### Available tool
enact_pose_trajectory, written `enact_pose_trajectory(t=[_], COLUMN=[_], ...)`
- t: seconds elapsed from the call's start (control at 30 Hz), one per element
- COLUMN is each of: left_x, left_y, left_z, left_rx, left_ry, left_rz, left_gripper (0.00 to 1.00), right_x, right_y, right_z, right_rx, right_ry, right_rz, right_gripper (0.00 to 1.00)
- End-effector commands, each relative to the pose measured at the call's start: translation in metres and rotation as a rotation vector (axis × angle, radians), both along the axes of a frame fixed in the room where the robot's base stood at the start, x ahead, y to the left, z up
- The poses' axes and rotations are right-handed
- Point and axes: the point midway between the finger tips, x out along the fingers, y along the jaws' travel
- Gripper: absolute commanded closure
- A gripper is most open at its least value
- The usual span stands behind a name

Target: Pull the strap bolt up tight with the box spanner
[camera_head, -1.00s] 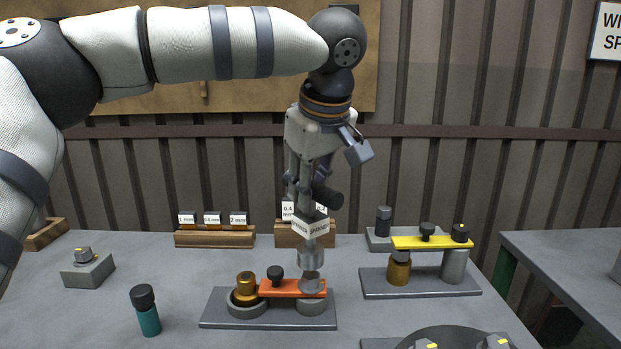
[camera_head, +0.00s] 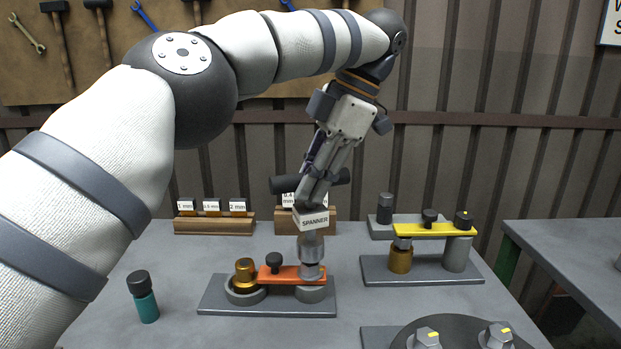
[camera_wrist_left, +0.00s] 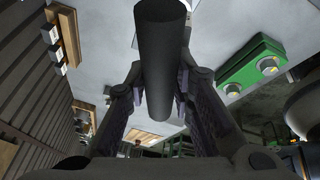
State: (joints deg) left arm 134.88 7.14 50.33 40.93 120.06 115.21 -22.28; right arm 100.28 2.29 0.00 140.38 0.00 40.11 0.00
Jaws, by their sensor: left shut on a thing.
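The box spanner (camera_head: 311,246) stands roughly upright, labelled SPANNER, with its lower end over the right end of the orange strap (camera_head: 290,273). The strap bolt is hidden beneath the spanner. The strap lies across a grey base plate (camera_head: 215,301), between a brass post (camera_head: 245,272) and a grey round boss (camera_head: 312,293); a black knob (camera_head: 274,262) sits on it. My left gripper (camera_head: 314,190) is shut on the spanner's dark crossbar at its top. The bar (camera_wrist_left: 163,60) shows large between the fingers in the left wrist view. My right gripper is out of sight.
A yellow strap assembly (camera_head: 432,230) stands to the right. A teal bottle (camera_head: 144,298) stands front left. Labelled blocks in a wooden rack (camera_head: 215,226) are behind. A dark round plate with bolts (camera_head: 455,341) is at the front right.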

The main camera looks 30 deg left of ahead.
Motion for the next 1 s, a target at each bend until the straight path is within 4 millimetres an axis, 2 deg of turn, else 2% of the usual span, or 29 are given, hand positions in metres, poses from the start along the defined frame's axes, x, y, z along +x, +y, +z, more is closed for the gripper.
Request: enact_pose_trajectory(t=[0.27,1.0], left_x=[-0.001,0.000], left_y=[0.000,0.001], left_z=[-0.002,-0.024], left_rx=[0.001,0.000], left_ry=[-0.004,-0.004], left_rz=[-0.001,-0.001], left_gripper=[1.00,1.00], right_x=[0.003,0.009], right_y=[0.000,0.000], right_z=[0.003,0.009], right_rx=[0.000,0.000], right_ry=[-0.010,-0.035], right_rz=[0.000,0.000], right_gripper=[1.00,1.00])
